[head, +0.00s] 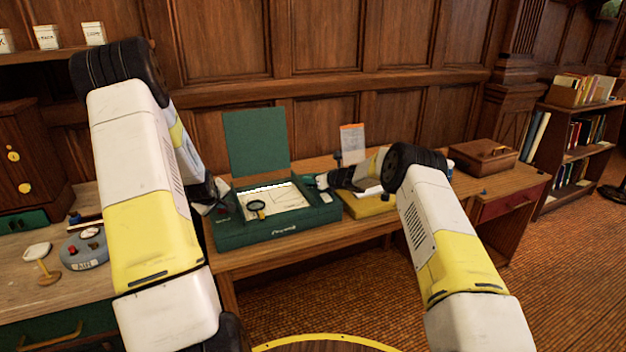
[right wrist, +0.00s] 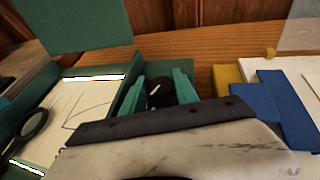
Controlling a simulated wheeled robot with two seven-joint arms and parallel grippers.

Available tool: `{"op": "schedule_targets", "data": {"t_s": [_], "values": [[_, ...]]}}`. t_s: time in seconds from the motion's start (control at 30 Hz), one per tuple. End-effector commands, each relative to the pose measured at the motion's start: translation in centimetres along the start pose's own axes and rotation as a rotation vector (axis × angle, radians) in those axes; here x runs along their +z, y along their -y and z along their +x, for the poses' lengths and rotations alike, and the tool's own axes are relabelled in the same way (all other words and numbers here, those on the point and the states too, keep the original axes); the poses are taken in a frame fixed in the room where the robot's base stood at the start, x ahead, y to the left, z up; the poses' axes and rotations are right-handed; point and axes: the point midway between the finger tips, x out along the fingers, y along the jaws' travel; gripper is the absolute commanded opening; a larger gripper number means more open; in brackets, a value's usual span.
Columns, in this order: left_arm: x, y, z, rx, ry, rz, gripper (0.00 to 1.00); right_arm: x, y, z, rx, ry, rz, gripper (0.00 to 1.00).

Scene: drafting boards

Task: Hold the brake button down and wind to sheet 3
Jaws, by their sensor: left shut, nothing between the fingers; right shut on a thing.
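A green drafting box (head: 265,236) with a raised lid (head: 256,142) stands on the desk. A drawn sheet (head: 284,197) lies in its window; the sheet also shows in the right wrist view (right wrist: 75,115). My right gripper (head: 322,182) is at the box's right side. In the right wrist view its green fingers are shut around a black knob (right wrist: 160,91) with a white mark. My left gripper (head: 222,206) is shut and empty, pointing down at the box's left end. The brake button is not visible; whether the fingertips press it I cannot tell. The sheet number is not readable.
A magnifier (head: 257,208) lies over the sheet's left part. A yellow board (head: 366,205) with paper and a blue piece (right wrist: 262,112) is close to the right of the box. A brown case (head: 485,155) stands farther right. A round grey device (head: 86,247) is on the left bench.

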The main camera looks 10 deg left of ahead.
Motion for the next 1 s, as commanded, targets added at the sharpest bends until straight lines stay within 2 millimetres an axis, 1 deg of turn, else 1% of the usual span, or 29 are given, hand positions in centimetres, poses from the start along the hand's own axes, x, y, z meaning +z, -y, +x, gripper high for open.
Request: {"op": "schedule_targets", "data": {"t_s": [0.03,0.2,0.5,0.93,0.97,1.0], "values": [[0.18,0.13,0.03,-0.003,0.004,0.0,0.0,0.33,0.1,0.01,0.017,0.008,-0.008,0.0],[0.2,0.12,0.04,-0.003,0.004,0.0,0.0,0.54,0.18,0.03,0.09,0.012,-0.042,0.0],[0.2,0.13,0.04,-0.003,0.004,0.0,0.0,0.49,0.11,0.01,0.222,0.008,-0.094,0.0],[0.13,0.13,0.03,-0.003,0.003,0.0,0.0,0.36,0.07,-0.12,0.243,0.001,-0.103,0.0],[0.13,0.13,0.03,-0.002,0.003,0.0,0.0,0.35,0.07,-0.12,0.243,0.001,-0.103,0.42],[0.12,0.13,0.04,-0.002,0.003,0.0,0.0,0.33,0.07,-0.12,0.243,0.001,-0.102,0.49]]}}
